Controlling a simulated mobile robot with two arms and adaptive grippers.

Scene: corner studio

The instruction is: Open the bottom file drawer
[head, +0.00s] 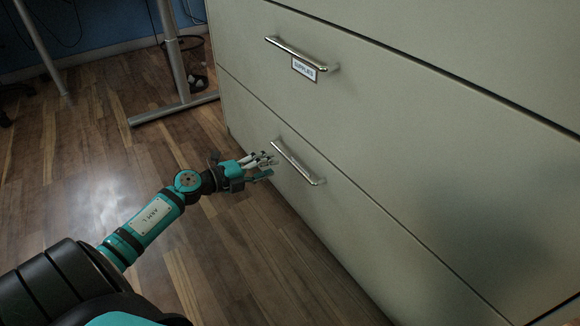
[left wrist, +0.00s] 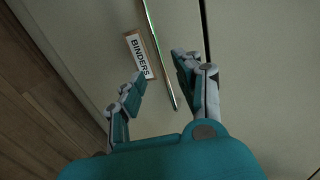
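The bottom file drawer (head: 345,235) is a shut, pale grey-beige front low on the cabinet. Its silver bar handle (head: 298,163) slants across the front. My left gripper (head: 267,167) is open and empty just left of this handle. In the left wrist view the handle (left wrist: 160,52) runs between the two spread fingers (left wrist: 158,72), beyond or level with their tips; I cannot tell whether they touch it. A label reading BINDERS (left wrist: 139,55) sits beside the handle there; in the head view it does not show. My right gripper is not in view.
The drawer above (head: 400,110) is shut, with its own bar handle (head: 300,52) and a SUPPLIES label (head: 304,69). A metal desk leg (head: 172,55) with a long foot stands at the back left, cables near it. The wooden floor (head: 90,160) before the cabinet is clear.

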